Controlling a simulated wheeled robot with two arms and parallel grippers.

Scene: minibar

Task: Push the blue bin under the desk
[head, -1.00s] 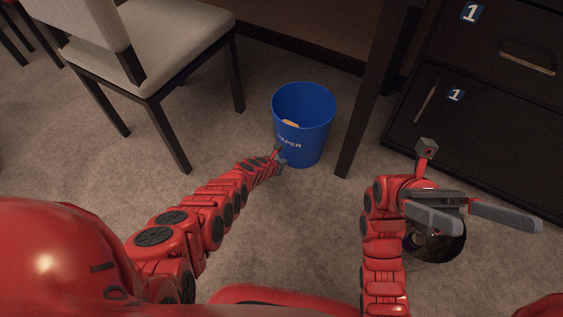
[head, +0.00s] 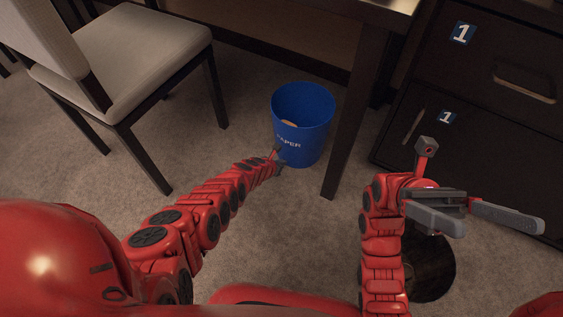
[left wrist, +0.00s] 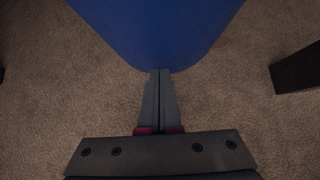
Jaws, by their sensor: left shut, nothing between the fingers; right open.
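The blue bin (head: 310,140), marked PAPER, stands upright on the carpet with something tan inside. It is at the front edge of the desk (head: 345,10), left of the near desk leg (head: 350,125). My left gripper (head: 279,162) is shut and empty at the bin's near lower side. In the left wrist view the fingertips (left wrist: 161,72) meet the lower edge of the bin (left wrist: 160,25); they look in contact or very close. My right gripper (head: 480,213) is open and empty, in front of the drawers at the right.
A chair (head: 130,60) with a pale seat stands left of the bin. Dark drawers (head: 485,110) stand right of the desk leg. A dark round bin (head: 430,268) is below my right gripper. Carpet (head: 215,190) is clear between chair and bin.

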